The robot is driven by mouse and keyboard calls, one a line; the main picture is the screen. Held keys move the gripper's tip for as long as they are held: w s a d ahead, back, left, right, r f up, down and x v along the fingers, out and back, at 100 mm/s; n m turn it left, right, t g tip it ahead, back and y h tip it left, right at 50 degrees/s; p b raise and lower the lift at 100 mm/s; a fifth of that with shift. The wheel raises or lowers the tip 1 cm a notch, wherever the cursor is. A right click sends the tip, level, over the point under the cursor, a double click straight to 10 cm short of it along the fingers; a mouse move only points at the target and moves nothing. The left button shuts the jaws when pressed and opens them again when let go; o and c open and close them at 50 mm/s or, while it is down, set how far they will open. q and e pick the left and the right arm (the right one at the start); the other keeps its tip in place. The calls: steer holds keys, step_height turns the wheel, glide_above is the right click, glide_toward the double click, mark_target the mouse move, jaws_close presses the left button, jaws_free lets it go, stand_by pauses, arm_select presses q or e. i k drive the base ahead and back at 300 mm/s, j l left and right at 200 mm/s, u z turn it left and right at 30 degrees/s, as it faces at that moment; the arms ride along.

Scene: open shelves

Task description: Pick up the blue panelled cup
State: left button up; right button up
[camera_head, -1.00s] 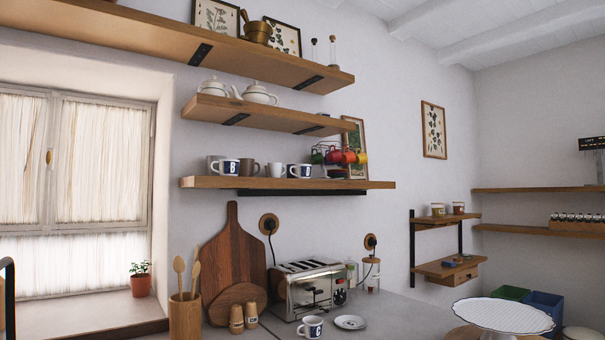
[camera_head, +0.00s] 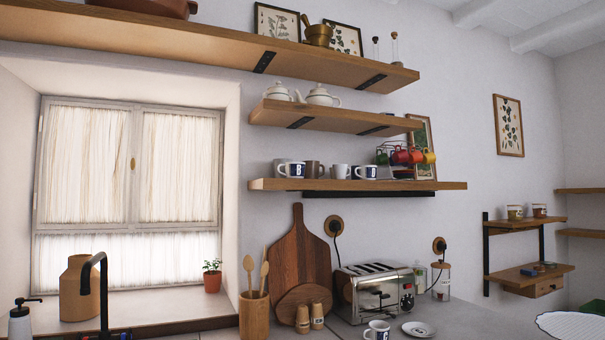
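Several white cups with a dark blue panel are in view. One blue-panelled cup (camera_head: 294,170) with a white letter stands on the lowest long wall shelf (camera_head: 450,185), towards its left end. Another blue-panelled cup (camera_head: 367,172) stands further right on that shelf, beside a rack of coloured cups. A third blue-panelled cup (camera_head: 377,331) stands on the counter in front of the toaster, cut by the lower picture edge. I cannot tell which one the task means. Neither of my grippers is in view.
A toaster (camera_head: 375,290), a saucer (camera_head: 417,329), wooden boards (camera_head: 300,250) and a utensil holder (camera_head: 254,317) stand on the counter. Plain cups (camera_head: 340,171) share the shelf. A black tap (camera_head: 100,285) and a bottle stand at left. Teapots (camera_head: 318,95) stand on the shelf above.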

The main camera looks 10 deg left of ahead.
mark_target(293, 169)
steer(key=i+l, duration=0.1)
steer(key=i, duration=0.35)
steer(key=i+u, duration=0.15)
steer(key=i, duration=0.25)
